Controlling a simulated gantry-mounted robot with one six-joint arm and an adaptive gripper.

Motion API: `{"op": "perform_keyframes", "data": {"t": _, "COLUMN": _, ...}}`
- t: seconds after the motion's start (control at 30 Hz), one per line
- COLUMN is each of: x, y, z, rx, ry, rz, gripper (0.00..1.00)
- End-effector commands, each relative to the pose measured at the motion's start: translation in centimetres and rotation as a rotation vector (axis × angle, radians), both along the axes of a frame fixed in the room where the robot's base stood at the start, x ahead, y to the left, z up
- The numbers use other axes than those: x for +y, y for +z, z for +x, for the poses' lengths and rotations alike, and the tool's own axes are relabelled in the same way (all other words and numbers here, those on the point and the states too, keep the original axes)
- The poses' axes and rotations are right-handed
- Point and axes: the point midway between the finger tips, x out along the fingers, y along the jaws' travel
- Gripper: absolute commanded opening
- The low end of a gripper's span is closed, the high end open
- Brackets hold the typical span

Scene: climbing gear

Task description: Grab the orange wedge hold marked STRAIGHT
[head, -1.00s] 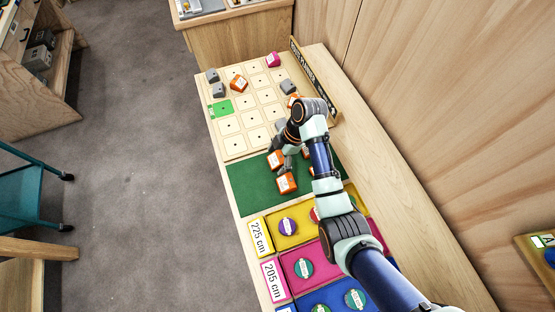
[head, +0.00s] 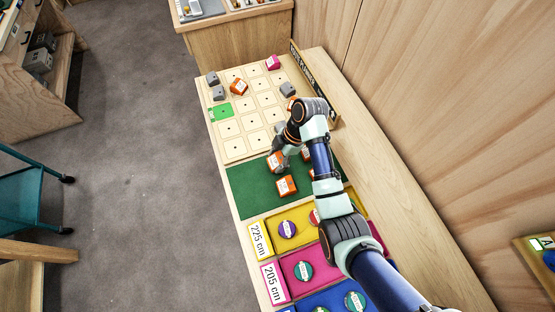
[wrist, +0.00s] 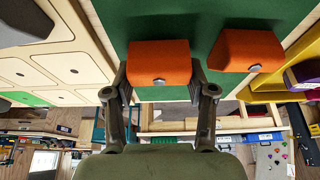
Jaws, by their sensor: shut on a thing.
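Orange wedge holds with pale labels lie on and near the green mat (head: 243,197). My gripper (wrist: 160,88) is shut on one orange wedge hold (wrist: 160,62), which sits between its two fingers in the wrist view. In the head view this held wedge (head: 275,162) shows at the mat's upper edge, below my wrist. A second orange wedge (head: 287,185) lies on the mat close by, and also shows right of the held one in the wrist view (wrist: 237,50). A third orange wedge (head: 306,153) is partly hidden by my arm. The label words are too small to read.
A pale grid board (head: 233,128) lies beyond the mat, with an orange wedge (head: 239,87), a pink hold (head: 273,62) and several grey holds. Yellow (head: 311,233), pink and blue trays with round tags lie nearer. A dark sign board (head: 314,80) stands along the right edge.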

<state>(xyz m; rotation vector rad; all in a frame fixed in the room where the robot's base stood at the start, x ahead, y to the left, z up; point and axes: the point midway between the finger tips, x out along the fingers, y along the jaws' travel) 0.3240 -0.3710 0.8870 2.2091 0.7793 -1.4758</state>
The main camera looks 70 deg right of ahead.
Motion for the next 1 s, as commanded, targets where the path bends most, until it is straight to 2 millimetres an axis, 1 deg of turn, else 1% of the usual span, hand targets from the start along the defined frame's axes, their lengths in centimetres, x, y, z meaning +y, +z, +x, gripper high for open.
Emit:
{"op": "perform_keyframes", "data": {"t": 0.1, "x": -0.1, "y": 2.1, "z": 0.1, "rx": -0.002, "ry": 0.001, "rz": -0.003, "gripper": 0.2}}
{"op": "perform_keyframes", "data": {"t": 0.23, "x": -0.1, "y": 5.7, "z": 0.1, "rx": -0.002, "ry": 0.0, "rz": -0.004, "gripper": 0.2}}
{"op": "perform_keyframes", "data": {"t": 0.4, "x": 0.0, "y": 11.8, "z": 0.0, "rx": -0.001, "ry": 0.0, "rz": -0.001, "gripper": 0.2}}
{"op": "perform_keyframes", "data": {"t": 0.5, "x": 0.0, "y": 14.8, "z": 0.0, "rx": 0.0, "ry": 0.0, "rz": 0.0, "gripper": 0.2}}
{"op": "perform_keyframes", "data": {"t": 0.6, "x": 0.0, "y": 17.2, "z": 0.0, "rx": 0.0, "ry": 0.0, "rz": 0.0, "gripper": 0.2}}
{"op": "perform_keyframes", "data": {"t": 0.7, "x": 0.0, "y": 18.5, "z": 0.0, "rx": 0.0, "ry": 0.0, "rz": 0.0, "gripper": 0.2}}
{"op": "perform_keyframes", "data": {"t": 0.77, "x": 0.0, "y": 18.9, "z": 0.0, "rx": 0.0, "ry": 0.0, "rz": 0.0, "gripper": 0.2}}
{"op": "perform_keyframes", "data": {"t": 1.0, "x": 0.0, "y": 18.8, "z": 0.0, "rx": 0.0, "ry": 0.0, "rz": 0.0, "gripper": 0.2}}
